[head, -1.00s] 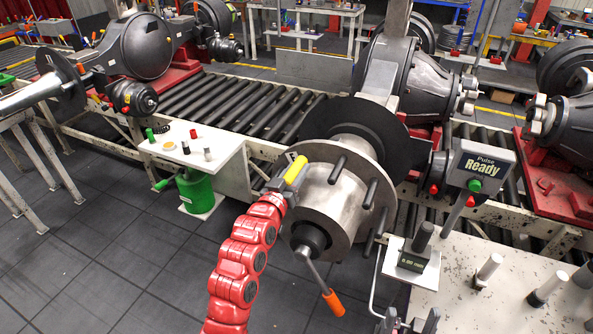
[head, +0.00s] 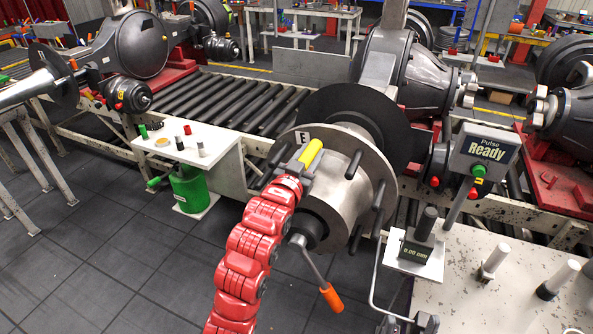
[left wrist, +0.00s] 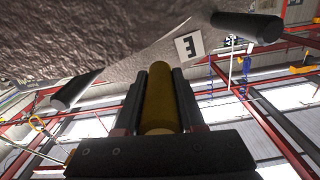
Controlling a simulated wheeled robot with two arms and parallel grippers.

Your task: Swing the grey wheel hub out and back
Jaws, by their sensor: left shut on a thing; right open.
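The grey wheel hub (head: 338,197) is a thick metal drum with dark studs, in the middle of the head view. A large dark disc (head: 365,115) stands behind it. A label "E" (head: 302,137) is on the hub's upper left. My left gripper (head: 303,167), on the red arm, is shut on the yellow handle (head: 312,153) at the hub's left side. The left wrist view shows the yellow handle (left wrist: 159,100) between the two dark fingers, with the hub's rough grey surface (left wrist: 90,40) above. My right gripper (head: 408,325) shows only partly at the bottom edge, open and apart from the hub.
A crank with an orange grip (head: 331,298) hangs below the hub. A white table (head: 222,150) with a green pot (head: 191,187) stands left. Floor lies clear at lower left.

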